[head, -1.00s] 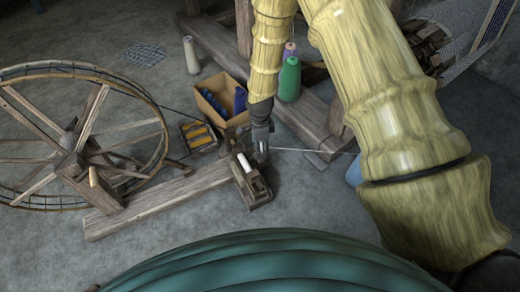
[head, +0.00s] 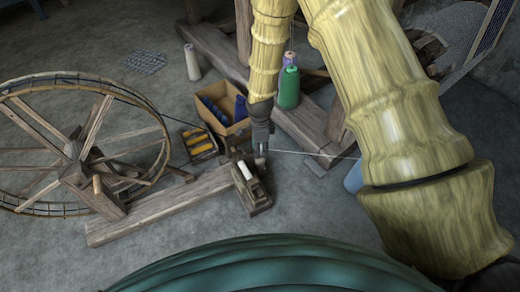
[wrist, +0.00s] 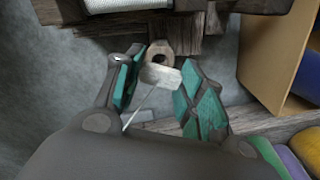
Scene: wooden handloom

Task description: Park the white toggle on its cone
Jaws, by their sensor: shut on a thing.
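The white toggle (wrist: 162,76) is between the teal pads of my gripper (wrist: 155,82) in the wrist view, and the jaws are shut on it. A pale cord runs down-left from it. A wooden piece with a hole (wrist: 159,50) is just beyond it; I cannot tell whether they touch. In the head view my gripper (head: 262,147) points down beside the wooden spindle block (head: 254,198), and the toggle is too small to make out. A thread runs from my gripper rightward toward a blue form (head: 353,178), partly hidden by my arm. I cannot tell which cone is the toggle's.
A white cone (head: 192,63) stands at the back; green (head: 289,88) and purple (head: 289,58) cones stand by the loom beams. A cardboard box (head: 222,122) and a tray of yellow bobbins (head: 199,143) are close left of my gripper. A spinning wheel (head: 75,148) fills the left.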

